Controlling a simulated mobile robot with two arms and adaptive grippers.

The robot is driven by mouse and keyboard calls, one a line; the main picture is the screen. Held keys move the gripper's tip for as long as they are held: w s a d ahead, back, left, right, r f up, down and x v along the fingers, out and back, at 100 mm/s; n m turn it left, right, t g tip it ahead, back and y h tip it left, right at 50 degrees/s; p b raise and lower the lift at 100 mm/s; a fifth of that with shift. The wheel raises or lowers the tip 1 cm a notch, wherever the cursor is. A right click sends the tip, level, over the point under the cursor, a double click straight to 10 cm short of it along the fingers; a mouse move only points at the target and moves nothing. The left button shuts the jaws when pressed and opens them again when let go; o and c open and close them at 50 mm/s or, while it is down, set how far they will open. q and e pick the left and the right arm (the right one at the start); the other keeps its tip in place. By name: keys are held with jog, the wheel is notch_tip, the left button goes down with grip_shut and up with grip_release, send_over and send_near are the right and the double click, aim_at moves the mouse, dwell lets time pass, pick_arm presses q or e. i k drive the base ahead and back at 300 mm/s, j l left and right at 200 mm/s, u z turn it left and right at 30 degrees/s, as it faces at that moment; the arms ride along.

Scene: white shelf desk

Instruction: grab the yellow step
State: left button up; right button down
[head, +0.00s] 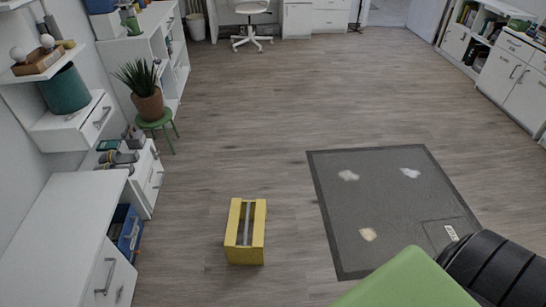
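The yellow step (244,254) stands on the wooden floor, a little left of the picture's middle and near the bottom. It is a small box-like step with a dark gap and a light bar along its top. Nothing touches it, and the floor around it is bare. Neither of my grippers shows in the head view. A green and black part at the lower right appears to be my own arm.
A dark grey mat (395,205) with pale spots lies right of the step. A white desk (62,215) and white drawers line the left side. A potted plant (147,100) stands on a green stool (155,122). The middle floor is clear.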

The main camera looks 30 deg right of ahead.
aim_at(247, 210)
jog(key=z, duration=0.7)
